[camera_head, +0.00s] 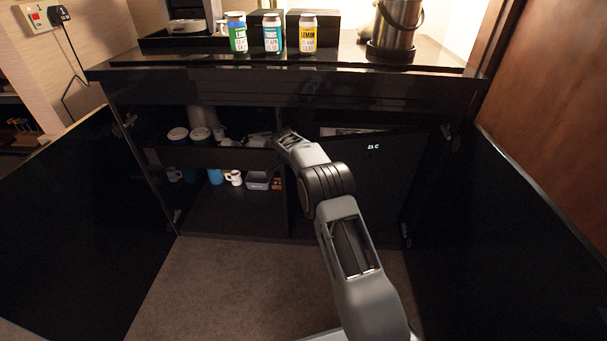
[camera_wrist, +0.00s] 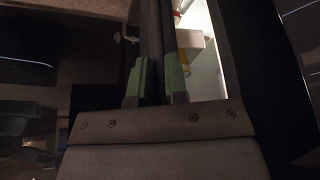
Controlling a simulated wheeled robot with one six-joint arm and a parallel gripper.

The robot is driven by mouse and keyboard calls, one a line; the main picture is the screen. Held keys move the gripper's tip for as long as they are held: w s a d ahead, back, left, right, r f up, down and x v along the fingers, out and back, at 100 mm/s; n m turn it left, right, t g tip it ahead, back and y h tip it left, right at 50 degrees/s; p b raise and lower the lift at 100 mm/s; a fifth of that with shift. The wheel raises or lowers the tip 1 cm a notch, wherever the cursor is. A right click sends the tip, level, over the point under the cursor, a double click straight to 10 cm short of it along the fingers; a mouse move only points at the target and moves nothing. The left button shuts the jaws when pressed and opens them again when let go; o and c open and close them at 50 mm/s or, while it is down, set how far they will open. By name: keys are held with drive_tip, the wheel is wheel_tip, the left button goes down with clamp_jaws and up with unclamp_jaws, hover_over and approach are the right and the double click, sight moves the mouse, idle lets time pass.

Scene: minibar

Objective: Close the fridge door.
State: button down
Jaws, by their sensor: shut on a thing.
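The fridge door (camera_head: 385,185) is a dark panel with a small lit display, in the right half of the cabinet. It stands partly open; a pale strip of the interior shows above it. In the wrist view the lit white interior (camera_wrist: 205,55) shows to the right of the dark door edge (camera_wrist: 151,35). My gripper (camera_head: 284,139) reaches to the left side of the door. In the wrist view its green-tipped fingers (camera_wrist: 154,80) are on both sides of the door edge, shut on it. My arm hides part of the door in the head view.
Two black cabinet doors stand wide open, at the left (camera_head: 70,230) and right (camera_head: 510,220). Left shelves hold mugs (camera_head: 234,178), lidded jars (camera_head: 199,134) and a grey tray (camera_head: 258,180). Cans (camera_head: 272,35) and a metal flask (camera_head: 395,25) stand on the counter. The carpet (camera_head: 230,280) in front is clear.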

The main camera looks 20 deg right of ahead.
drive_tip(key=shift+w+d, duration=0.15)
drive_tip(key=shift+d, duration=0.1)
drive_tip(key=c, duration=1.3)
unclamp_jaws()
drive_tip(key=shift+o, duration=0.8)
drive_tip(key=shift+a, duration=0.25)
drive_tip(key=p+v, duration=0.4)
drive_tip(key=v, duration=1)
drive_tip(key=shift+a+f, duration=0.1)
drive_tip(key=shift+c, duration=0.2)
